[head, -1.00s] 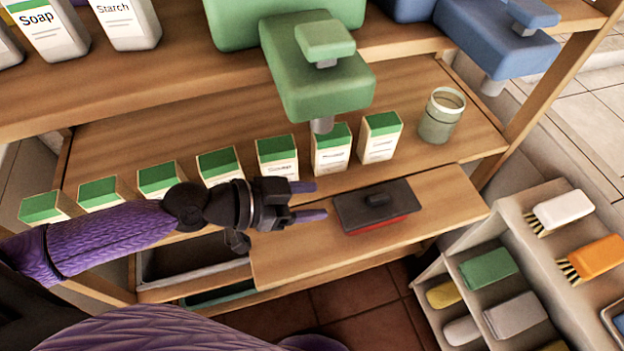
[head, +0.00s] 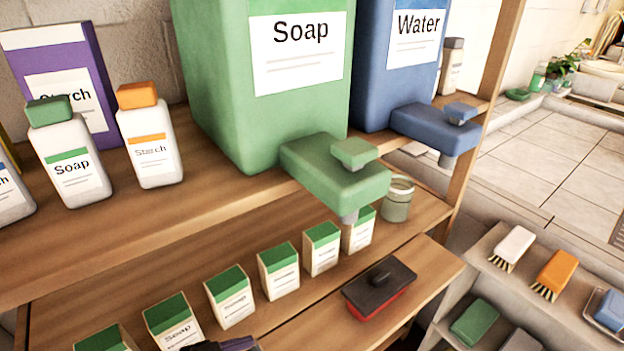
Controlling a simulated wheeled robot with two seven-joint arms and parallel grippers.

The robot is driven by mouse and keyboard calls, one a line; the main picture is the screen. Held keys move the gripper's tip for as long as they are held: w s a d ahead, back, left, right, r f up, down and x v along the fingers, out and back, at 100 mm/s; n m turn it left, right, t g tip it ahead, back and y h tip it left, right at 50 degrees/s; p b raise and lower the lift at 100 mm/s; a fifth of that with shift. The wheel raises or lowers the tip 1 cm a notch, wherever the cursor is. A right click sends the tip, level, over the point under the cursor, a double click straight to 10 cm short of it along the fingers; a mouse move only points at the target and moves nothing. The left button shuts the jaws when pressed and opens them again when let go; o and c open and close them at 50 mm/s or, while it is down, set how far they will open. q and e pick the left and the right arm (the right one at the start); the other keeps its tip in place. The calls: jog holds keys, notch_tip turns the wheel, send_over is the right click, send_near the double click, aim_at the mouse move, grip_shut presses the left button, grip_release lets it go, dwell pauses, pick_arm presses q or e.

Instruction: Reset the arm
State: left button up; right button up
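Only a small dark purple-black piece of my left arm or gripper (head: 222,346) shows at the bottom edge of the head view, below the row of soap boxes. Its fingers cannot be made out, so I cannot tell whether it is open or shut or holds anything. My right gripper is not in view.
Several green-topped boxes (head: 278,271) line the lower shelf. A black-and-red block (head: 379,288) lies on the board in front of them. A green Soap dispenser (head: 260,120) and blue Water dispenser (head: 395,90) overhang from above. A brush rack (head: 480,285) stands at right.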

pick_arm(q)
jog(key=s+d+f+n+g+y, duration=0.1)
jog(key=s+d+f+g+y, duration=0.15)
jog(key=s+f, duration=0.2)
jog(key=s+a+f+n+g+y, duration=0.2)
jog(key=s+a+f+n+y, duration=0.3)
jog(key=s+a+n+y, duration=0.3)
notch_tip(320, 180, down, 16)
jog(key=s+g, duration=0.2)
jog(key=s, duration=0.1)
jog(key=s+a+f+y, duration=0.1)
jog(key=s+a+f, duration=0.2)
jog(key=s+f, duration=0.7)
jog(key=shift+s+m+g, duration=0.3)
jog(key=shift+s+g, duration=0.05)
jog(key=shift+s, duration=0.8)
jog(key=shift+a+f, duration=0.1)
